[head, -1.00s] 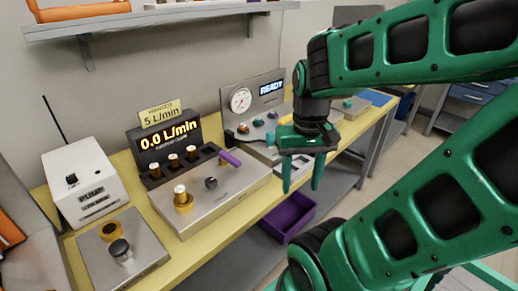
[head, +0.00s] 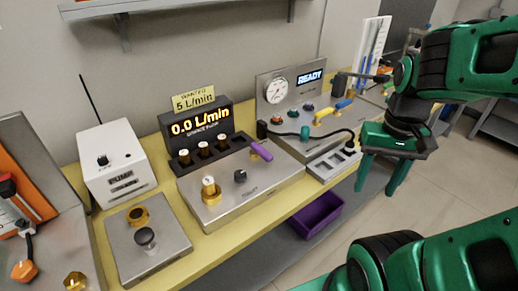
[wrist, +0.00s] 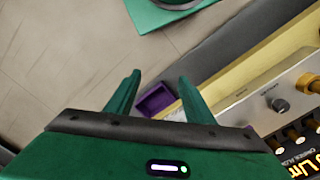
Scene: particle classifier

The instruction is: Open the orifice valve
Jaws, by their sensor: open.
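A grey metal flow unit (head: 255,190) stands on the yellow bench, with its display (head: 202,125) reading 0.0 L/min. On it are a purple lever (head: 261,151), a black knob (head: 240,176) and a brass fitting (head: 210,189) with a pale top. Its labels are too small to tell which part is the orifice valve. The black knob also shows in the wrist view (wrist: 280,104). My gripper (head: 378,185) is open and empty, fingers pointing down. It is in front of the bench edge, right of the flow unit and apart from it.
A white pump box (head: 117,170) and a plate with a dark knob (head: 146,238) stand left. A gauge panel (head: 305,98) showing READY stands behind right, with a black cable and a slotted tray (head: 333,165). A purple bin (head: 306,217) is below. Floor is free at right.

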